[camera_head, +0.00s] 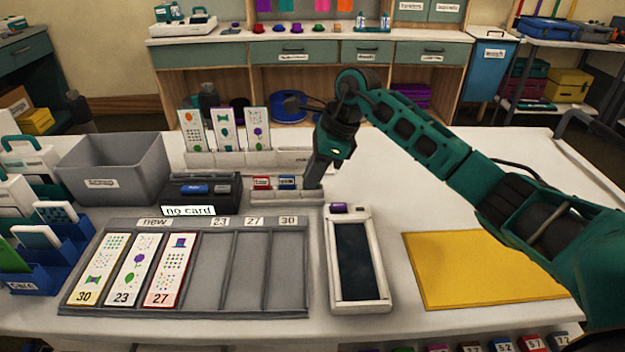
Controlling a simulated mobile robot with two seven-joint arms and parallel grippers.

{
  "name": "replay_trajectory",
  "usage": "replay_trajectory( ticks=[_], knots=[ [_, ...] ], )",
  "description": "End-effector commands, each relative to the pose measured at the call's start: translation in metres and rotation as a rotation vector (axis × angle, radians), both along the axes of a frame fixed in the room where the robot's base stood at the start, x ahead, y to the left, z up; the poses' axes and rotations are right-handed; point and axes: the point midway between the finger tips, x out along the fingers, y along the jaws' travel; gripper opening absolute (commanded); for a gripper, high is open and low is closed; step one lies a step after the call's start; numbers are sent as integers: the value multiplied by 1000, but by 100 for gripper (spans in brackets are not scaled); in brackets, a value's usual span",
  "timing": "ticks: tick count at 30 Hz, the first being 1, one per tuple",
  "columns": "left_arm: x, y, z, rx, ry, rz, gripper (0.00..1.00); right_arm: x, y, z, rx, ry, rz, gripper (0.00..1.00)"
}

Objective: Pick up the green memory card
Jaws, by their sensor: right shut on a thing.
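My right gripper (312,182) points down at the right end of a small grey card rack (270,196). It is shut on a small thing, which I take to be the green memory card. The fingers hide that card, so its colour does not show. A red memory card (262,183) and a blue memory card (287,182) stand in the rack to the left of the fingers. I cannot tell whether the held card is clear of the rack. My left gripper is not in view.
A black card reader (202,190) with a "no card" sign (188,211) stands left of the rack. A grey tray (250,300) with several printed strips lies in front. A white-framed tablet (356,300) and a yellow mat (485,270) lie to the right. A grey bin (113,170) stands at left.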

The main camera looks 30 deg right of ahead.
Motion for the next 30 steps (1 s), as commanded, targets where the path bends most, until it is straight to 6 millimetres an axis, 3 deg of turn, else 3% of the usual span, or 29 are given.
replay_trajectory(
  ticks=[5,11,24,30],
  knots=[
    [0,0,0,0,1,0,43,1,0,7,0,-2,-1,0],
    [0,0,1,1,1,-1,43,1,0,33,-2,-6,1,0],
    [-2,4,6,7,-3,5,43,1,0,141,0,-5,-1,0],
    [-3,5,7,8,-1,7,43,0,0,177,0,-3,1,0]
  ],
)
